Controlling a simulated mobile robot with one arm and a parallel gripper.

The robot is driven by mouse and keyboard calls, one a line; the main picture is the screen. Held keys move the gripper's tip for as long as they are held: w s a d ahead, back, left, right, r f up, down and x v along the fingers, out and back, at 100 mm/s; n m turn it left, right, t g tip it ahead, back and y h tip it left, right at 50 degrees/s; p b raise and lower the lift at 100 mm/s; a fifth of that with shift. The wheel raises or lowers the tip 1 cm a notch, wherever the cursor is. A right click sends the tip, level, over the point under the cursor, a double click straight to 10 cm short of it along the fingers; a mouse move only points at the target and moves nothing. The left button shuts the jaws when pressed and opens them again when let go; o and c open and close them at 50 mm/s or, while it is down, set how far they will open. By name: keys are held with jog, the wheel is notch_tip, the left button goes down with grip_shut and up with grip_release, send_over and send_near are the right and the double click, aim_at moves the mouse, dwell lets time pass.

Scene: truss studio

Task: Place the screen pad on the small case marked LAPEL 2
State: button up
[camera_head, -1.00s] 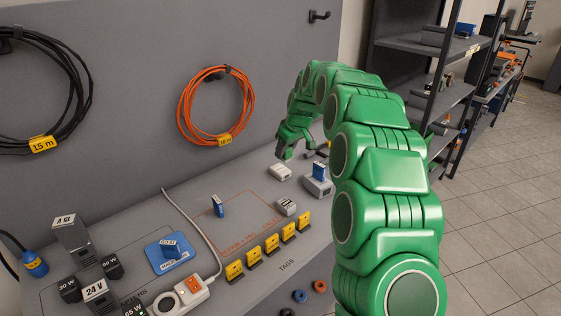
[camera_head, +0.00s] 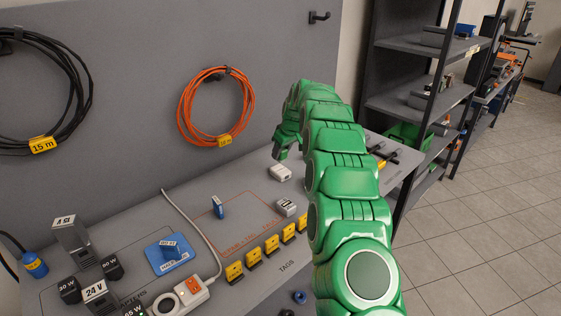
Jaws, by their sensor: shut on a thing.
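My gripper (camera_head: 281,152) is at the back of the bench against the grey panel, above and just behind a small light-grey case (camera_head: 280,172). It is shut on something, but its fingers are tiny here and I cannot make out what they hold. A second small grey case (camera_head: 287,207) with a dark label lies nearer the front, at the right edge of the orange-outlined area. The lettering on both cases is too small to read, so I cannot tell which is LAPEL 2. I cannot pick out the screen pad for certain.
A blue block (camera_head: 218,206) stands inside the orange outline. Several yellow tags (camera_head: 234,272) line the bench front. A blue tray (camera_head: 180,262), a power strip (camera_head: 190,297) and dark chargers (camera_head: 112,268) fill the left. My arm covers the bench's right middle.

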jog(key=shift+w+a+f, duration=0.2)
jog(key=shift+w+f, duration=0.75)
jog(key=shift+f, duration=0.15)
jog(key=shift+w+f, duration=0.25)
jog(key=shift+f, duration=1.65)
jog(key=shift+f, duration=0.15)
jog(key=o, duration=1)
jog(key=shift+o, duration=0.2)
